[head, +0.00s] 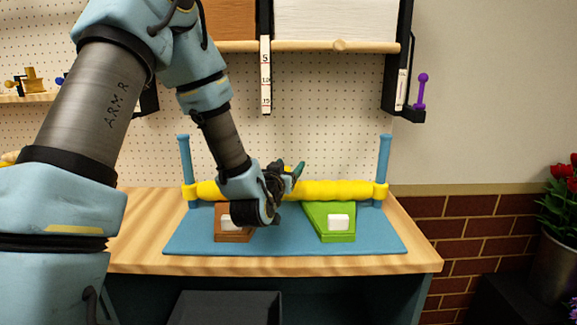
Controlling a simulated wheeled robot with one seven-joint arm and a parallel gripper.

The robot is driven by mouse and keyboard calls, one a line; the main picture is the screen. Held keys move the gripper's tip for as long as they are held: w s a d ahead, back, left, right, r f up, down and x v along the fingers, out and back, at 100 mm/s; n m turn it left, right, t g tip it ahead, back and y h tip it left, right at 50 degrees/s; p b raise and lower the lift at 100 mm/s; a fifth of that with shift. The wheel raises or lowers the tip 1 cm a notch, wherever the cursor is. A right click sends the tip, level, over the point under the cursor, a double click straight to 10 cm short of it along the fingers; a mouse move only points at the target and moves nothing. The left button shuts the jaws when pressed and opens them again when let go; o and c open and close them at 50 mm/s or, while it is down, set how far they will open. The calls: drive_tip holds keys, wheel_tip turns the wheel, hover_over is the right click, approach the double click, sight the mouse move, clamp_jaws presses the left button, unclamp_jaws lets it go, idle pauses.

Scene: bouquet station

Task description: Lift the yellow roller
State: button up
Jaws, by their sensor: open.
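The yellow roller (335,190) lies level between two upright blue posts, with a yellow collar around each post at its ends. It sits low, just above the blue base mat (380,240) on the wooden table. My gripper (292,176) is open at the roller's middle-left. In the picture it overlaps the roller and hides part of it. I cannot tell whether the fingers touch the roller or are around it.
A brown wedge (233,237) with a white block and a green wedge (338,237) with a white block (339,221) stand on the mat in front of the roller. The blue posts (384,155) rise at both sides. A pegboard with a shelf is behind. Red flowers (563,205) stand far right.

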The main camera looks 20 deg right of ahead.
drive_tip(key=shift+c, duration=0.2)
clamp_jaws()
idle(1.1)
